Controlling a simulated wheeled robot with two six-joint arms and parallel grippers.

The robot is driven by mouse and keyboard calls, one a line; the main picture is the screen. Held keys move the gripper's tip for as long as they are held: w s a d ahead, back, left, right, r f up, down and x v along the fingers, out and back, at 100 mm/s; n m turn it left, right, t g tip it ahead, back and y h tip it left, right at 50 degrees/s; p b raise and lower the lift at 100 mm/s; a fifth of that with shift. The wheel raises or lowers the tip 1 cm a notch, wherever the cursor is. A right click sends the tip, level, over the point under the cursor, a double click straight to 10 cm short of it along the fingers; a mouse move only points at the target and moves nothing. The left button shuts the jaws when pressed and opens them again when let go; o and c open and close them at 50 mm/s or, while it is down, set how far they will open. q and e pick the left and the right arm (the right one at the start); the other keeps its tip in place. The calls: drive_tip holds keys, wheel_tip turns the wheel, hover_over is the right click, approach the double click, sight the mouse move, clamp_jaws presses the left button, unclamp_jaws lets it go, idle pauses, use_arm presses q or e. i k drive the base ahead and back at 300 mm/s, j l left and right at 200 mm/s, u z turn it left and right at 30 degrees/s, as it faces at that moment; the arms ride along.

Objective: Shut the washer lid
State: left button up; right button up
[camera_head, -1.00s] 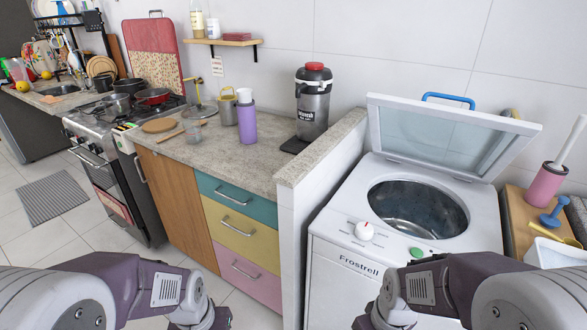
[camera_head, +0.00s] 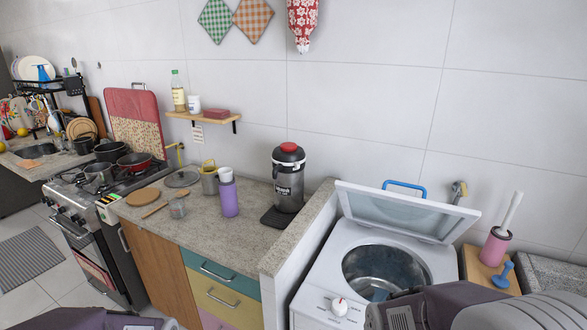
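The white top-loading washer (camera_head: 325,281) stands at the right. Its lid (camera_head: 408,212) is raised and tilted back toward the wall, with a blue handle (camera_head: 404,186) at its upper edge. The round drum opening (camera_head: 385,268) is uncovered. My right arm covers the washer's front right part, and the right gripper itself is not visible. My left arm shows only at the bottom left edge, and its gripper is out of view.
A low wall with a stone top (camera_head: 300,230) separates the washer from the counter. A pink brush holder (camera_head: 495,247) and a blue plunger (camera_head: 503,274) stand right of the washer. A tap (camera_head: 459,190) is on the wall behind the lid.

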sight(468, 216)
drive_tip(key=z, duration=1)
drive_tip(key=i+j, duration=0.05)
